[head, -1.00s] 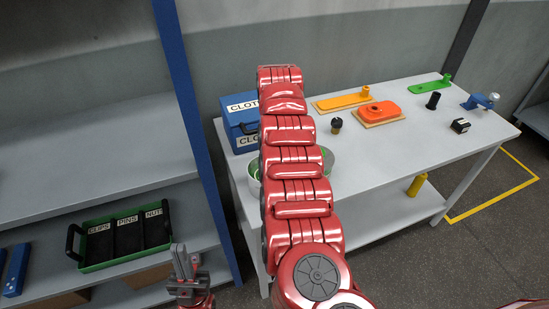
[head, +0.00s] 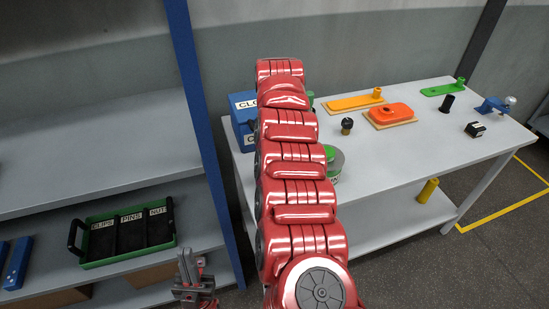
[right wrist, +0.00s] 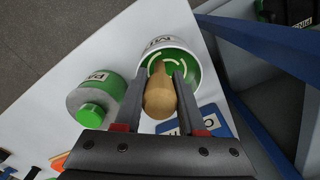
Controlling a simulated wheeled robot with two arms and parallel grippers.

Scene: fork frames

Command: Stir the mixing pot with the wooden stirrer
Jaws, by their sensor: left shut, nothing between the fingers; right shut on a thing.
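The wooden stirrer (right wrist: 158,98) is held between the fingers of my right gripper (right wrist: 163,80). The mixing pot (right wrist: 192,62) is a white pot with a label and a green inside with pale curved marks. The stirrer points into the pot's opening; I cannot tell how deep its far end reaches. In the head view my red right arm covers the pot, the stirrer and the right gripper. My left gripper (head: 188,272) is shut and empty, low in front of the shelf, away from the table.
A green-capped container (right wrist: 95,98) stands close beside the pot; it also shows in the head view (head: 336,170). A blue box (head: 240,134) stands at the table's left end. An orange part (head: 390,113) and other parts lie farther right. A green-rimmed tray (head: 90,262) sits on the shelf.

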